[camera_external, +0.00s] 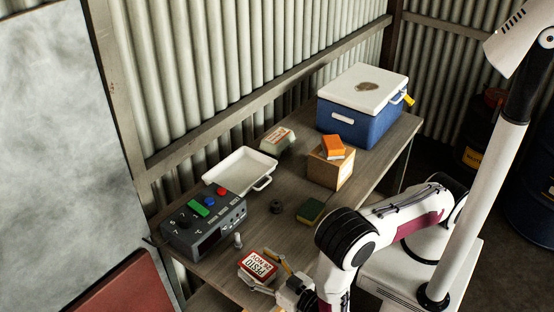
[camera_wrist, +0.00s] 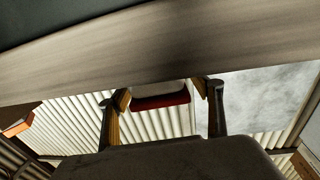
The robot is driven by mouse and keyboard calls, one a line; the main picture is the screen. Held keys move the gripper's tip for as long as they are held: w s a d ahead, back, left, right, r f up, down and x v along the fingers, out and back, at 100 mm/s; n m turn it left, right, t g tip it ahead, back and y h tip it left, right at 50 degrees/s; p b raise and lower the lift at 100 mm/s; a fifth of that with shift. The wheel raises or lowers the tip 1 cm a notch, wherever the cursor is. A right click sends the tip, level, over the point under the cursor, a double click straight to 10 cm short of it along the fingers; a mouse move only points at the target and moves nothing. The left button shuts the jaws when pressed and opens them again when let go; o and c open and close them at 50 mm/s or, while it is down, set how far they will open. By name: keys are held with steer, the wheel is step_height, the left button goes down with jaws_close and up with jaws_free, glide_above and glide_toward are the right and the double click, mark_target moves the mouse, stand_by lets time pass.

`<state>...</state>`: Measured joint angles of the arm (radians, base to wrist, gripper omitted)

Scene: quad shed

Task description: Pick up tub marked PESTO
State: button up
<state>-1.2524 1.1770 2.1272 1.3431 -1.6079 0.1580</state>
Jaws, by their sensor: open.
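The tub marked PESTO (camera_external: 254,262) is a small white tub with a red-edged, lettered top, near the front edge of the wooden table. My gripper (camera_external: 262,271) is open, with its fingers reaching to either side of the tub. In the wrist view the tub's red and white side (camera_wrist: 160,99) shows between the two fingertips of my gripper (camera_wrist: 163,93). I cannot tell whether either finger touches it.
A grey control box (camera_external: 203,224) with coloured buttons stands left of the tub, with a small light-coloured peg (camera_external: 238,241) between. Behind are a white tray (camera_external: 240,171), an egg-carton-like box (camera_external: 277,140), a sponge (camera_external: 310,211), a wooden box (camera_external: 331,168) and a blue cooler (camera_external: 345,122).

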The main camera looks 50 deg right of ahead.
mark_target(258, 264)
steer(key=shift+w, duration=0.1)
steer(key=shift+c, duration=0.3)
steer(key=c, duration=1.4)
steer(key=shift+o, duration=0.2)
steer(key=shift+r, duration=0.2)
steer(key=shift+r, duration=4.8)
